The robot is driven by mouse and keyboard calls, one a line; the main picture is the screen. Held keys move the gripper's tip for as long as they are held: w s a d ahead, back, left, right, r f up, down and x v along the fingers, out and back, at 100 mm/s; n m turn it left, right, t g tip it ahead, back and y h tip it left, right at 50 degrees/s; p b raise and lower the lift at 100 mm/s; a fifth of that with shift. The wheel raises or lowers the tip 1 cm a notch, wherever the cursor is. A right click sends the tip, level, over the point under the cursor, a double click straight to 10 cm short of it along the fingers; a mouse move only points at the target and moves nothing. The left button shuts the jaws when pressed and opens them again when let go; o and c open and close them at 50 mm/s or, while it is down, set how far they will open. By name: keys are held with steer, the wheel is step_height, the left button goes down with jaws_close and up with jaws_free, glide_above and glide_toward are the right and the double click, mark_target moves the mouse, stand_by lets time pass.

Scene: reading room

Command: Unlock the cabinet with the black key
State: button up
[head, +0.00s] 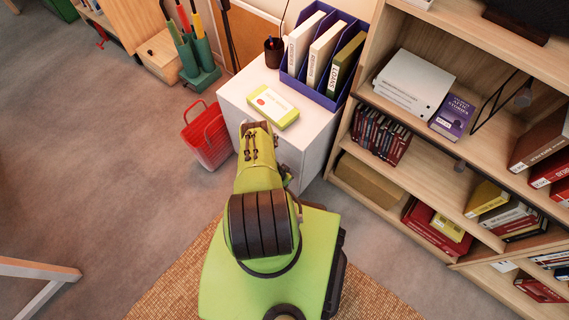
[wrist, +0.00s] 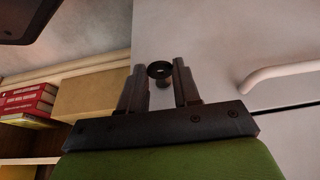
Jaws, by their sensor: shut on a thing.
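The white cabinet (head: 235,92) stands against the wall, beyond my arm in the head view. Its pale front fills much of the wrist view (wrist: 225,45), with a white bar handle (wrist: 280,75) at the right and a dark seam below the handle. My gripper (wrist: 160,82) points at this front, its two dark fingers close around a small black ringed piece, the black key (wrist: 159,70). Whether the key's tip is in a lock cannot be told; no keyhole shows. In the head view my own arm hides the gripper and key.
On the cabinet top lie a yellow-and-white box (head: 273,107), a blue file holder (head: 308,88) and a pen cup (head: 273,52). A red basket (head: 207,135) stands on the floor left of the cabinet. A wooden bookshelf (head: 487,143) stands close on the right. Open carpet lies left.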

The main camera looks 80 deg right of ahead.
steer(key=o, duration=1.1)
steer(key=shift+c, duration=0.2)
steer(key=p+v, duration=0.7)
steer(key=v, duration=0.8)
steer(key=shift+r, duration=0.35)
steer(key=shift+w+a, duration=0.1)
